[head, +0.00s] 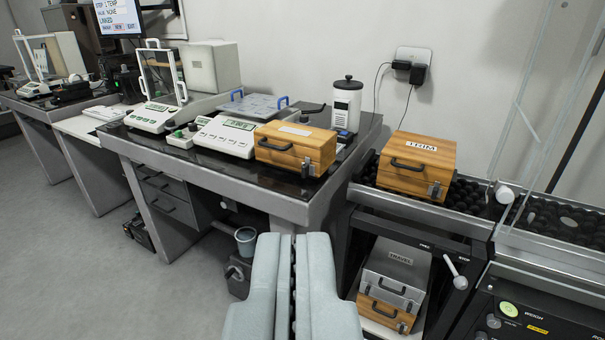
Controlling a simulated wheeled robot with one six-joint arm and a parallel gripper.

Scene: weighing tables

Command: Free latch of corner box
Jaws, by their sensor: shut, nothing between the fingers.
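A wooden box (283,155) with a dark handle stands at the near right corner of the dark weighing table (230,165). A small metal latch (308,166) sits on its front near the right end; it is too small to tell whether it is fastened. The box's lid looks closed, with a pale label on top. My gripper (292,238) is shut and empty in the lower middle of the view. It is in front of the table, apart from the box and its latch.
A second wooden box (415,167) marked TRIM stands on the black roller bed to the right. A silver box (395,272) and a wooden box (387,311) are stacked below. A balance (225,136) stands left of the corner box. Open floor (90,260) lies left.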

